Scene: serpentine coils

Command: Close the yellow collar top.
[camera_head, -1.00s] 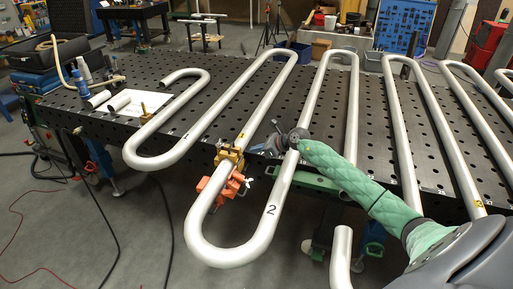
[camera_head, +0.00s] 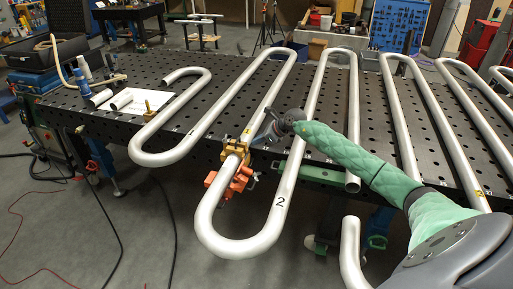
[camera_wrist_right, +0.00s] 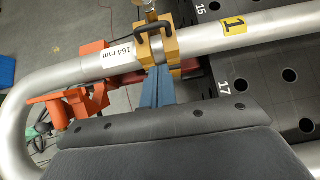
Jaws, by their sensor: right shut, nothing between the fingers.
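The yellow collar (camera_head: 236,148) sits around the silver tube of the serpentine coil, at the table's front edge. In the right wrist view the yellow collar (camera_wrist_right: 171,45) shows close up, with a black handle (camera_wrist_right: 155,29) on its upper side. I cannot tell how far its top stands open. An orange clamp (camera_head: 226,182) is next to it. My right gripper (camera_head: 256,140) is just right of the collar. In the wrist view its blue fingers (camera_wrist_right: 157,85) are together and empty, close beside the collar; contact is unclear. My left gripper is out of view.
The black perforated table (camera_head: 110,69) carries several silver tube bends. A loose-looking tube end (camera_head: 350,235) rises near my right arm. Open floor lies at the front left.

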